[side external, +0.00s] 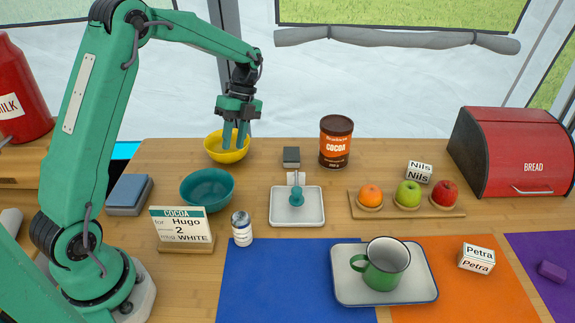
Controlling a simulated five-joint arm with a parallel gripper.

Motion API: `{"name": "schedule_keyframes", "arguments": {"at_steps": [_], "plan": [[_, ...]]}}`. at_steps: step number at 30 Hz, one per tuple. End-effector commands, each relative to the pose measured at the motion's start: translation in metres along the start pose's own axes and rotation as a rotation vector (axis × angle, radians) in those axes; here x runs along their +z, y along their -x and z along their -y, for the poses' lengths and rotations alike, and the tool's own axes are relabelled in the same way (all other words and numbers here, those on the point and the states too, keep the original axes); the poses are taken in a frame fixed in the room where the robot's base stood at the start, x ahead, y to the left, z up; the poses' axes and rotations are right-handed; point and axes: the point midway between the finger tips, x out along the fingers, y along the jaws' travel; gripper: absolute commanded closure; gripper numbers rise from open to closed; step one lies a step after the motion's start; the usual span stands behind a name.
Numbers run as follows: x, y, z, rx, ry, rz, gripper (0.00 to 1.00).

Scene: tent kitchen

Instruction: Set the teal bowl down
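The teal bowl (207,190) stands upright on the wooden table, left of centre, and looks empty. No gripper touches it. My gripper (235,145) is behind it and a little to the right, pointing down at the yellow bowl (212,154). Two teal fingers overlap the yellow bowl in the picture, with their tips at its inside or rim. I cannot tell whether they touch it or how far apart they are.
A cocoa sign (182,226) and a small white jar (241,229) stand in front of the teal bowl. A blue-grey block (129,194) lies to its left. A white tray with a teal-ended tool (296,218) lies to its right.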

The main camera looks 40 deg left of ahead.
Motion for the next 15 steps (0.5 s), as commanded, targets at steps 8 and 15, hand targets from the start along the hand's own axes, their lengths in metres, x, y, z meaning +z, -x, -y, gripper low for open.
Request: {"name": "schedule_keyframes", "arguments": {"at_steps": [8,15], "plan": [[0.0000,0.0079,-0.0001,0.000,0.000,0.000,0.71],[0.0000,0.0077,-0.0001,-0.001,0.000,0.000,0.71]]}}
